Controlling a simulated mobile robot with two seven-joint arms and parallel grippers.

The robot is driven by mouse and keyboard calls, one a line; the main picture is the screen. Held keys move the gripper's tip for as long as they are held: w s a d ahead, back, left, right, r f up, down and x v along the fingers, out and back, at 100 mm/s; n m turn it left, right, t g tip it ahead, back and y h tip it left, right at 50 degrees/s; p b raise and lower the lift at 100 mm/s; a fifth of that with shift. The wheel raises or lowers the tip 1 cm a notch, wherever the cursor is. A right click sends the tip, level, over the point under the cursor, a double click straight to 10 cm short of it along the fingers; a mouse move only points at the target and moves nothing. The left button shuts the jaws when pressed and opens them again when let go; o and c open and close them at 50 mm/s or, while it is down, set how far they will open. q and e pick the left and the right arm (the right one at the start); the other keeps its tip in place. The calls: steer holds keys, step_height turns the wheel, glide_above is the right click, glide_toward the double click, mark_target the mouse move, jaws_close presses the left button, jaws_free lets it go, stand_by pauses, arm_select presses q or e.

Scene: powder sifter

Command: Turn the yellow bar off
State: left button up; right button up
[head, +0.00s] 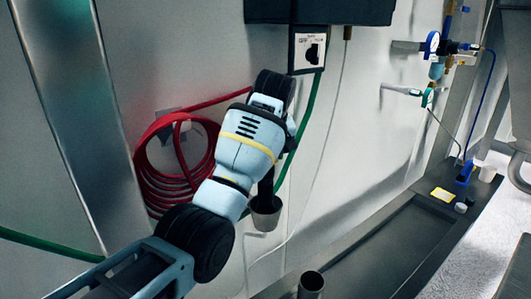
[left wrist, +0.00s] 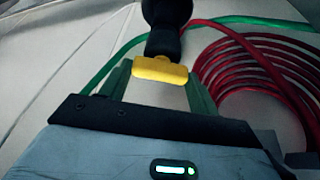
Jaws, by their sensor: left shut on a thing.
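The yellow bar (left wrist: 160,69) shows in the left wrist view, at the near end of a black, rounded fitting (left wrist: 166,22). My left gripper (left wrist: 160,75) has one green finger on each side of the bar and is shut on it. In the head view my left arm comes in from the lower left and reaches up to the wall. There the arm hides the bar and the gripper's fingers. My right gripper is in neither view.
A coiled red hose (head: 150,180) hangs on the wall left of my arm. A green hose (head: 302,135) runs down from a dark box (head: 330,10) with a black-knobbed switch (head: 311,52). A grey cup-like piece (head: 265,214) shows below my arm. A blue gauge (head: 432,44) is far right.

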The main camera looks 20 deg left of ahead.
arm_select(q)
steer(key=shift+d+n+g+y, duration=0.1)
steer(key=shift+n+g+y, duration=0.45)
steer(key=shift+n, duration=1.25)
steer(key=o, duration=1)
steer(key=shift+v, duration=3.9)
